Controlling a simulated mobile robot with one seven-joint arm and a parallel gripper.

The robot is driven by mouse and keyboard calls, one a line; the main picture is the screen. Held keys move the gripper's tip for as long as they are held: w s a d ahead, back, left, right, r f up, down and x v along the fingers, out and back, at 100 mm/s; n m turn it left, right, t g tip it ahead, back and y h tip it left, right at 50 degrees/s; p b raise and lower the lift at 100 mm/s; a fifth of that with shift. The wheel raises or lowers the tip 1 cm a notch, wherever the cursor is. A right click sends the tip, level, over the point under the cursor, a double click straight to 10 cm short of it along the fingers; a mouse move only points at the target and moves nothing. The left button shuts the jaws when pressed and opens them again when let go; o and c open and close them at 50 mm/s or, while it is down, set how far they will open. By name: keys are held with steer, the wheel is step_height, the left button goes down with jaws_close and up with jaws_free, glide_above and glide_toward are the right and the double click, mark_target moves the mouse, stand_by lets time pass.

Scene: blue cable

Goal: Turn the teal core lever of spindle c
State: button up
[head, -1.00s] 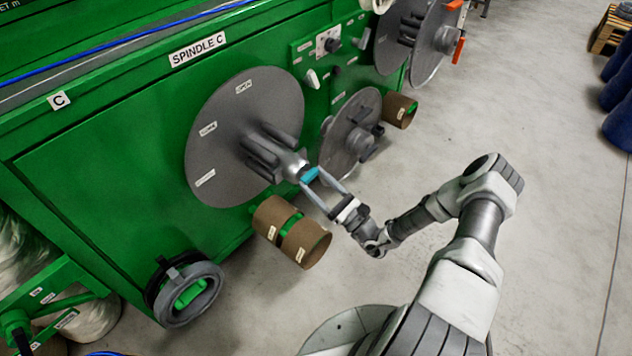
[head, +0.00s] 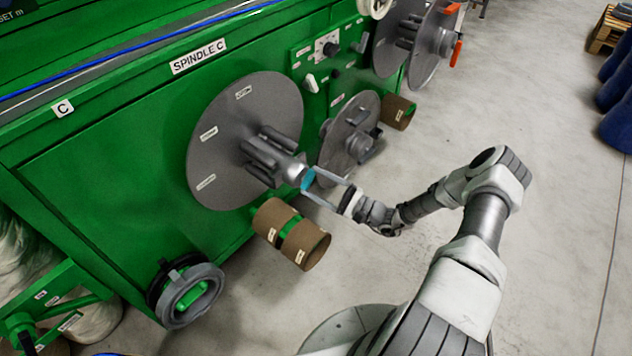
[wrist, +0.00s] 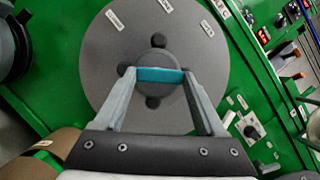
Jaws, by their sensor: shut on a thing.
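The teal core lever (head: 308,179) sits at the front end of the grey core of spindle C, whose large grey disc (head: 221,146) stands against the green machine under the SPINDLE C label. My gripper (head: 311,182) reaches in from the right and is shut on the teal lever. In the wrist view the teal lever (wrist: 159,75) lies roughly level between the two fingertips of my gripper (wrist: 160,80), one at each end. The disc (wrist: 205,60) fills the background there, with dark round core posts around the hub.
Cardboard cores (head: 304,244) stick out below the disc. A smaller grey spindle disc (head: 349,130) stands to the right, with a control panel (head: 327,47) above it. A grey ring coil (head: 190,295) hangs lower left. The floor (head: 545,130) to the right is clear.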

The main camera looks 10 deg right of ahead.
steer(key=n, duration=0.2)
steer(key=n+g+p, duration=0.1)
steer(key=n, duration=0.1)
steer(key=n+g+p, duration=0.1)
steer(key=n, duration=0.1)
steer(key=shift+r+h, duration=0.3)
steer(key=shift+r, duration=0.1)
steer(key=shift+n+g+h+p, duration=0.5)
steer(key=shift+n+p, duration=0.35)
steer(key=shift+n, duration=0.75)
steer(key=o, duration=1.3)
steer(key=p+v, duration=0.1)
steer(key=v, duration=1.6)
steer(key=shift+d+p, duration=0.25)
steer(key=shift+p, duration=0.05)
